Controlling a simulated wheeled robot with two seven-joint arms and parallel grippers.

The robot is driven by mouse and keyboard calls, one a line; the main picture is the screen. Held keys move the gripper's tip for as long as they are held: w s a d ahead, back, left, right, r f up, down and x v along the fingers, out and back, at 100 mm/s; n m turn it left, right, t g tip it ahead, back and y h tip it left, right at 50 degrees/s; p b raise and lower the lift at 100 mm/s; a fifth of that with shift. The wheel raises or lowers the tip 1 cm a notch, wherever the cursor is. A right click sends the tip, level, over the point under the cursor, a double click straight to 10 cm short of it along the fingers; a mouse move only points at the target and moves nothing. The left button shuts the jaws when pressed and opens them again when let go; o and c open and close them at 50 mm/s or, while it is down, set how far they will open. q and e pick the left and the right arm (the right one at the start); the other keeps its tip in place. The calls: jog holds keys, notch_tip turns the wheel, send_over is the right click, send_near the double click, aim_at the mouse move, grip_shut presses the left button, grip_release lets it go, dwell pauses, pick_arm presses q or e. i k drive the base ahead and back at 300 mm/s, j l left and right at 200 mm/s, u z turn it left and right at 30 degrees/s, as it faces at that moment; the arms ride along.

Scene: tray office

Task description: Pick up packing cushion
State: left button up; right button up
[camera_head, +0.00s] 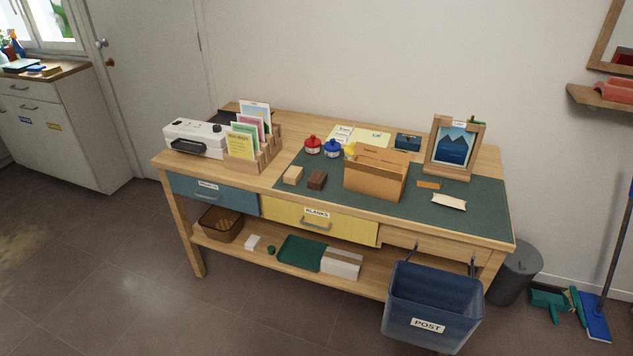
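A small flat cream-coloured piece (449,202) lies on the right part of the green mat (480,205), near the front edge of the desk. It looks most like the packing cushion, but it is too small to be sure. Neither of my grippers is in view, and nothing covers the cream piece.
The wooden desk (295,125) carries a brown file box (375,178), a picture frame (453,145), ink bottles (332,149), a card rack (248,160) and a white machine (192,140). A blue POST bin (432,305) hangs at the front right. Floor in front is clear.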

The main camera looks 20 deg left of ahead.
aim_at(444, 200)
jog(key=i+j+z, duration=0.15)
jog(key=i+j, duration=0.2)
jog(key=i+j+z, duration=0.35)
jog(key=i+j, duration=0.2)
jog(key=j, duration=0.3)
jog(key=i+j+z, duration=0.15)
jog(key=j, duration=0.3)
jog(key=i, duration=0.1)
